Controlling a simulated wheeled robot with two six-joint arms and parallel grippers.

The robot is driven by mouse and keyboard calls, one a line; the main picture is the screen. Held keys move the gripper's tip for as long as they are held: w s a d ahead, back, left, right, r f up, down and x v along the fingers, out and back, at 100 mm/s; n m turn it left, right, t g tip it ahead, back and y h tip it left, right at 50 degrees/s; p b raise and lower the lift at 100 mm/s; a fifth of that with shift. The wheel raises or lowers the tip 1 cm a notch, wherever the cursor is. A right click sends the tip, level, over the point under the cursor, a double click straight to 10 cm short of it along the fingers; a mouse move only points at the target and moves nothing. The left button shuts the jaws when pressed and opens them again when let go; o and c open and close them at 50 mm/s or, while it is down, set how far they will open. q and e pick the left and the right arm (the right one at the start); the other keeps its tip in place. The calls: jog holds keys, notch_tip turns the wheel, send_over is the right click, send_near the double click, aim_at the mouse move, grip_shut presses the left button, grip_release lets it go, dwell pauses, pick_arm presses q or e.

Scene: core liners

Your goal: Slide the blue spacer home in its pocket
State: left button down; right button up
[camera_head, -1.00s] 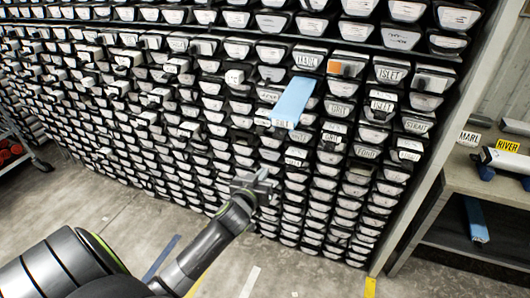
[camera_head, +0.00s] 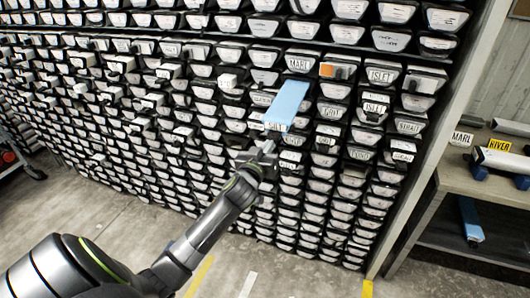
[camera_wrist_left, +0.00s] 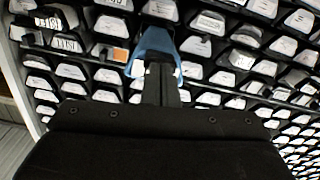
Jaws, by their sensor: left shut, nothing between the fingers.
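The blue spacer (camera_head: 288,101) is a long light-blue piece sticking out of a pocket in the rack of core liners, below the MARL label. Its near end hangs out over a label plate that is hard to read. My left gripper (camera_head: 266,152) is shut and empty, just below and left of the spacer's near end. In the left wrist view the spacer (camera_wrist_left: 155,42) shows beyond the shut fingers (camera_wrist_left: 161,84), which overlap its near end; I cannot tell whether they touch it. My right gripper is not in view.
The rack (camera_head: 150,100) fills the wall with several rows of labelled pockets, some with white blocks jutting out. A shelf bench (camera_head: 480,180) at right holds a liner with a yellow RIVER tag (camera_head: 499,145); another blue piece (camera_head: 470,219) lies below. The floor in front is clear.

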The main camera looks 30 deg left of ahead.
pick_arm(q)
jog(key=shift+w+a+r, duration=0.1)
jog(key=shift+w, duration=0.35)
dwell(0.5)
jog(key=shift+b+x, duration=0.6)
jog(key=shift+x, duration=0.25)
jog(key=shift+s+r, duration=0.1)
jog(key=shift+s, duration=0.05)
dwell(0.3)
jog(key=b+v, duration=0.3)
jog(key=v, duration=1.5)
jog(key=shift+s+f+b, duration=0.2)
jog(key=shift+f+b, duration=0.1)
jog(key=shift+b, duration=0.05)
